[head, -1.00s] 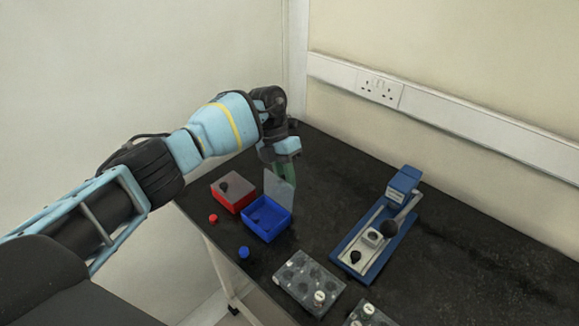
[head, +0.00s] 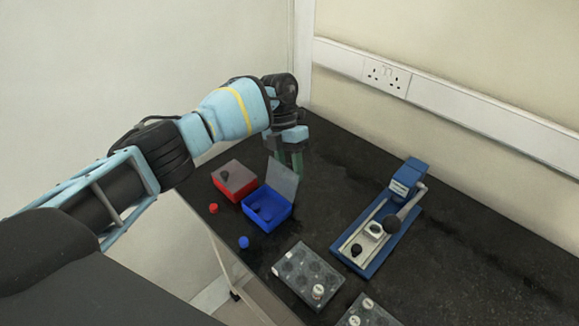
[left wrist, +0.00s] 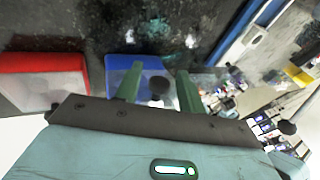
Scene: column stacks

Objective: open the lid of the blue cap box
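The blue cap box (head: 267,212) stands on the black bench with its grey see-through lid (head: 284,178) raised at the back, leaving the box open from above. Dark round shapes show inside it. My left gripper (head: 289,163) is behind the raised lid, its green fingers spread apart. In the left wrist view the blue box (left wrist: 140,62) lies ahead, and the lid's dark knob (left wrist: 158,85) appears between the open fingers (left wrist: 158,88), with gaps on both sides. My right gripper is not in view.
A red box (head: 233,187) with a grey lid and dark knob stands left of the blue one. A red cap (head: 213,208) and a blue cap (head: 243,242) lie in front. A grey rack (head: 308,276) and a blue-and-white device (head: 382,228) stand to the right.

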